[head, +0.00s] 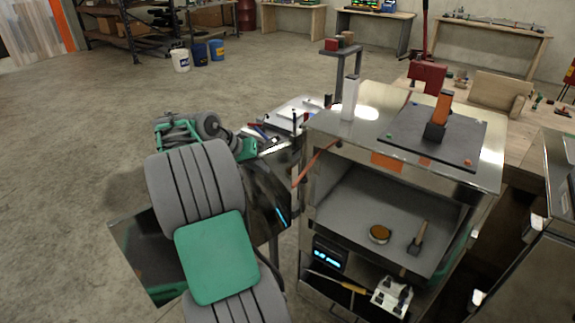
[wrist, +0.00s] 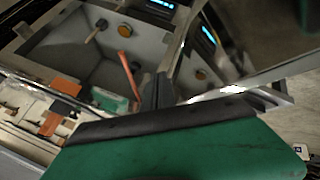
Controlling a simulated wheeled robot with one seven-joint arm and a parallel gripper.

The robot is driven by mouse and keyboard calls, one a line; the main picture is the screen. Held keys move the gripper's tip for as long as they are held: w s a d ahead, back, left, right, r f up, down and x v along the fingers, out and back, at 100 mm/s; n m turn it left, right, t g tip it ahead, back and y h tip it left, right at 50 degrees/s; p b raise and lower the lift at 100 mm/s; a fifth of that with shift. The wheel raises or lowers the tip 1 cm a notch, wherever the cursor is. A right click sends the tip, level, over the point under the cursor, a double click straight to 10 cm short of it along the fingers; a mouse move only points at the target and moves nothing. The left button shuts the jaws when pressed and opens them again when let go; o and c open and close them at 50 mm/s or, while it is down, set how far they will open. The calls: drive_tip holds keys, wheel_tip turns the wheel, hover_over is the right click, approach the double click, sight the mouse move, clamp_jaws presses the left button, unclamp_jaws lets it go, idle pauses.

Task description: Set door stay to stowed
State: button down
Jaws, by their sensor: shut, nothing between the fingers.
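The door stay is an orange-red bar (head: 316,163) slanting from the upper left of the cabinet's opening down toward the open door. It also shows in the wrist view (wrist: 129,73), left of the fingers. The cabinet (head: 400,150) is metal with an open front. Its shiny door (wrist: 235,65) stands open and mirrors the blue display; in the head view my arm hides much of it. My gripper (wrist: 160,90) shows dark fingers shut, with nothing held, between the bar and the door panel. Contact with either cannot be told. In the head view my arm hides the fingers.
A round amber object (head: 379,234) and a mallet (head: 418,238) sit inside the cabinet. A tray with tools (head: 392,297) is below. An orange block (head: 439,112) stands on top. The floor (head: 80,150) at left is clear.

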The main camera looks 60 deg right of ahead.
drive_tip(key=s+d+f+p, duration=0.3)
drive_tip(key=s+d+f, duration=0.3)
drive_tip(key=d+f, duration=0.1)
drive_tip(key=shift+s+d, duration=0.15)
drive_tip(key=shift+d, duration=0.15)
